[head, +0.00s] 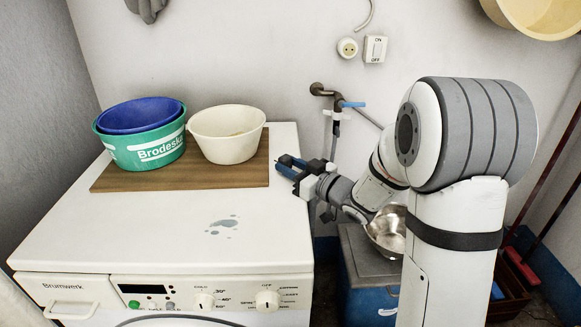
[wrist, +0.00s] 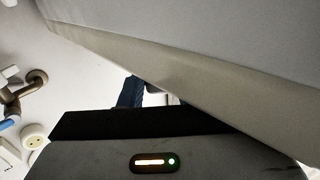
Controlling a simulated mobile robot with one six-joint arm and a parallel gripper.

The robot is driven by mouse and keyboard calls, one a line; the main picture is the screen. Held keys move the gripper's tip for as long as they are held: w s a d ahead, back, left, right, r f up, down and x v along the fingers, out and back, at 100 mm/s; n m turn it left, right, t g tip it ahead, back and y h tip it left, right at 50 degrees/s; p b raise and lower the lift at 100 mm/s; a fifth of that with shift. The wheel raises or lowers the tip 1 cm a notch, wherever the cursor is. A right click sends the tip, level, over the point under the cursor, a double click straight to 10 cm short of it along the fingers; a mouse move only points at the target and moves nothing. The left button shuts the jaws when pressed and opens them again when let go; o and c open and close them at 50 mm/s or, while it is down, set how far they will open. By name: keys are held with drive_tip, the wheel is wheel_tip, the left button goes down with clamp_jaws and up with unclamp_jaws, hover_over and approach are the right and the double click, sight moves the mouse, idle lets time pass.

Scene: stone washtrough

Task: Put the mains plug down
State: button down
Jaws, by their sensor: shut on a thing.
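My gripper (head: 288,166) is shut at the right edge of the washing machine top, close to the wooden board's right end. It points left, with blue-tipped fingers close together. The mains plug it holds is mostly hidden between the fingers and cannot be made out clearly. In the wrist view one dark blue finger (wrist: 131,92) shows beyond the black gripper body, with a small white patch beside it; I cannot tell whether that patch is plug or background. A round wall socket (head: 347,48) sits on the back wall, and also shows in the wrist view (wrist: 34,136).
The washing machine (head: 120,225) has a bare front top with a small wet patch. The wooden board (head: 200,178) carries a green basin (head: 148,150) with a blue one inside, and a cream bowl (head: 227,140). A tap (head: 322,90) and switch (head: 375,49) are behind; a metal bowl (head: 388,235) stands on a blue box.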

drive_tip(key=shift+f, duration=0.25)
